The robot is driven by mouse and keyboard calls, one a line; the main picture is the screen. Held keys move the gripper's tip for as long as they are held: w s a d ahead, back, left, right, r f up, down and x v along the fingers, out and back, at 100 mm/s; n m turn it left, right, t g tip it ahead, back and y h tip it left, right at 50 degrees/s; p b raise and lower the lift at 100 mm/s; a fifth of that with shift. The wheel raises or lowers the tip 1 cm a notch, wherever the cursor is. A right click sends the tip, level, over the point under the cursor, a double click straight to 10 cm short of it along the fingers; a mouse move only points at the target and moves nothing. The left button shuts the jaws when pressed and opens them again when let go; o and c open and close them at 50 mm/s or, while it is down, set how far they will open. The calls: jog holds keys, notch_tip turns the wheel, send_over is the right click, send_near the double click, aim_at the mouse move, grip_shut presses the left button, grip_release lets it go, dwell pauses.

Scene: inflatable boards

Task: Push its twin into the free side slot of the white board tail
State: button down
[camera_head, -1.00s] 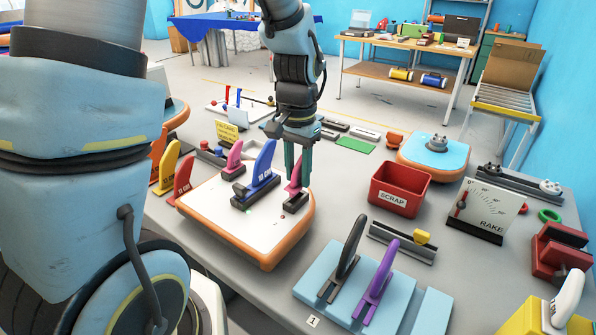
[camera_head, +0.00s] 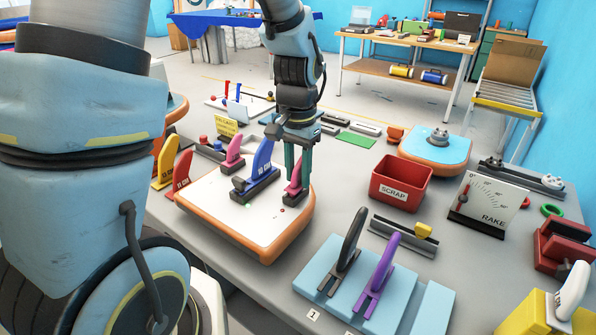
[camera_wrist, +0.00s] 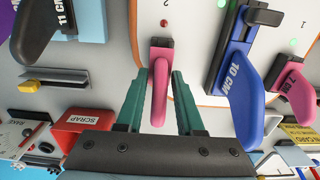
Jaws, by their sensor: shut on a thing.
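The white board tail (camera_head: 225,219) with an orange rim lies on the grey table. A blue fin (camera_head: 260,165) stands in its middle, and a pink fin (camera_head: 233,152) stands in the left side position. My gripper (camera_head: 297,187) points down at the board's right side, shut on the twin pink fin (camera_wrist: 160,95). The twin is upright, its dark base (camera_wrist: 162,42) at or just over the board; I cannot tell how deep it sits. The slot under it is hidden. A red light (camera_wrist: 170,23) shows by the twin; green lights show by the blue fin (camera_wrist: 233,5) and the other pink fin (camera_wrist: 293,42).
A red SCRAP bin (camera_head: 400,185) stands right of the board. A blue block (camera_head: 325,268) with a black fin (camera_head: 347,243) and a purple fin (camera_head: 380,270) is in front. Yellow (camera_head: 167,160) and red (camera_head: 182,170) fins stand at left. A RAKE gauge (camera_head: 486,208) is farther right.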

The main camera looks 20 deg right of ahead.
aim_at(298, 164)
jog(key=shift+f+b, duration=0.3)
jog(key=shift+f, duration=0.25)
jog(key=shift+c, duration=2.3)
grip_release()
notch_tip(298, 164, up, 11)
jog(key=shift+f+b, duration=0.1)
jog(key=shift+b, duration=0.65)
